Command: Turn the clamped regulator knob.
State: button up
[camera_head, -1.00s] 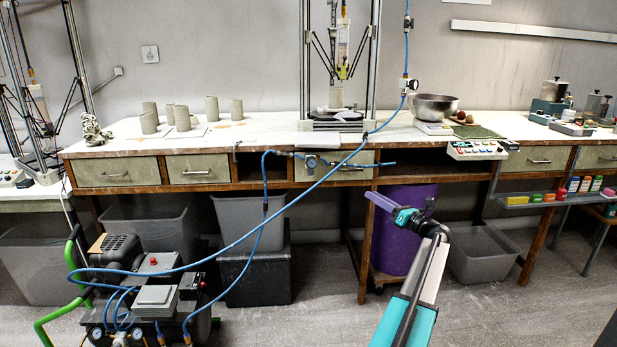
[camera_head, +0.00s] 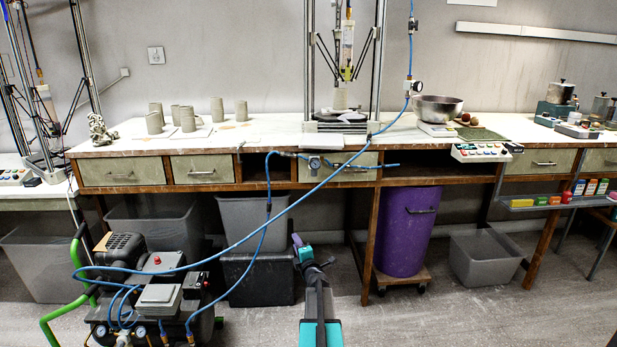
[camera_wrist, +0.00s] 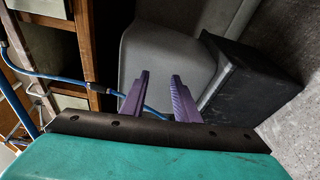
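The regulator (camera_head: 314,162), a small round grey part in the blue air line, sits at the front edge of the bench, in front of a drawer. Its knob is too small to make out clearly. A blue hose (camera_wrist: 62,79) passes beyond the fingers there. I cannot make out the regulator in the wrist view.
A blue hose (camera_head: 250,235) runs from the compressor (camera_head: 150,285) up to the bench, left of my arm. A purple bin (camera_head: 405,232) stands right of it. Grey bins and a dark box (camera_head: 256,279) sit under the bench (camera_head: 270,134).

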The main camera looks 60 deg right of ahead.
jog(key=w+a+f+m+g+y, duration=0.2)
jog(key=a+f+m+g, duration=0.1)
jog(key=a+f, duration=0.8)
jog(key=w+a+f+m+g+y, duration=0.1)
jog(key=w+a+f+m+g, duration=0.2)
jog(key=a+f, duration=0.8)
jog(key=s+a+f+m+g+y, duration=0.2)
jog(key=s+a+f, duration=0.3)
jog(key=a, duration=0.5)
jog(key=s+a+f+m+g+y, duration=0.15)
jog(key=s+a+f, duration=0.3)
jog(key=a, duration=0.65)
jog(key=s+a+f+m+g+y, duration=0.1)
jog(key=s+a+g, duration=0.3)
jog(key=s+a, duration=0.8)
jog(key=s+a+f+m+g+y, duration=0.1)
jog(key=s+a+f+g+y, duration=0.2)
jog(key=s+a, duration=1)
jog(key=shift+s+a+f+g, duration=0.25)
jog(key=shift+a+f+g, duration=0.2)
jog(key=shift+g, duration=0.7)
